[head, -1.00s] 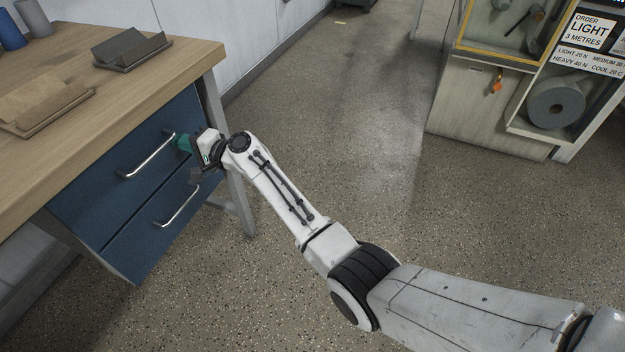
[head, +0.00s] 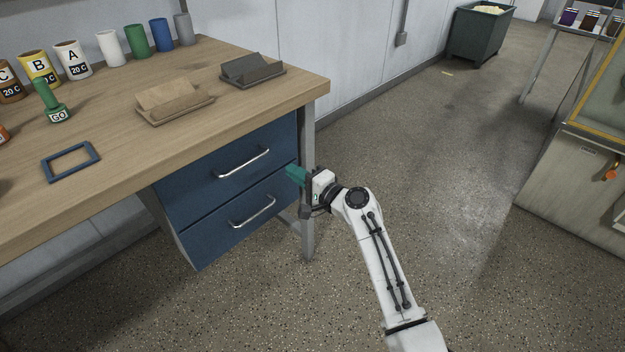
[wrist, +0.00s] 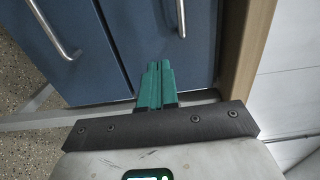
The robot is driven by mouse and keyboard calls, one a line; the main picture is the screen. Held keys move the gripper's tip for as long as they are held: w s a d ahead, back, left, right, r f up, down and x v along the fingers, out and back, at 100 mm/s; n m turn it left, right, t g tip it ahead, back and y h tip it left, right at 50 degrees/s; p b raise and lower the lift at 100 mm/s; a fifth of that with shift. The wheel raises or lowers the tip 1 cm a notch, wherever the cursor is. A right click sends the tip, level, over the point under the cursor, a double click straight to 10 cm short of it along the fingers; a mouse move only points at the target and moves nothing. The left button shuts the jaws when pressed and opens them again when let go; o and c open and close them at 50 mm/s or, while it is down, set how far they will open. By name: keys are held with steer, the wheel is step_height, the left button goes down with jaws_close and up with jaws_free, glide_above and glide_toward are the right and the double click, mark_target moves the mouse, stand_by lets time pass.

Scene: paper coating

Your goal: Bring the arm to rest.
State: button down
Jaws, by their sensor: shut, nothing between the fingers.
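My gripper (head: 295,175) has green fingers and is in front of the right end of the blue drawer unit, near the bench leg. In the wrist view my gripper (wrist: 158,68) has its two fingers together, with nothing between them. The blue drawers (head: 228,172) are shut. Their two metal handles lie to the left of my fingers in the head view. The wrist view shows parts of both handles, and the fingers are clear of them. I cannot tell whether the fingertips touch the drawer front.
The wooden bench top (head: 110,165) holds cups, a green GO stamp (head: 52,102), a blue frame (head: 71,162) and two holders. A metal bench leg (head: 307,220) stands close to my gripper. Open floor lies right, with a cabinet (head: 575,175) beyond and a bin (head: 480,32) behind.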

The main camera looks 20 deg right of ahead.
steer(key=s+d+f+n+g+h, duration=0.25)
steer(key=s+f, duration=0.25)
steer(key=s, duration=0.7)
steer(key=s+d+f+n+g+h, duration=0.15)
steer(key=s+f+n+g, duration=0.35)
steer(key=s, duration=0.6)
steer(key=s+d+f+n+g+h, duration=0.1)
steer(key=s+d+f+n+g, duration=0.15)
steer(key=s+f, duration=0.65)
steer(key=s+d+r+n+g+h, duration=0.1)
steer(key=s+d+r+g+h, duration=0.2)
steer(key=s, duration=0.7)
steer(key=s+d+r+n+g+h, duration=0.15)
steer(key=s+d, duration=0.25)
steer(key=s, duration=0.6)
step_height(320, 180, up, 20)
steer(key=p, duration=2)
steer(key=shift+w+m, duration=0.4)
steer(key=shift+m, duration=0.05)
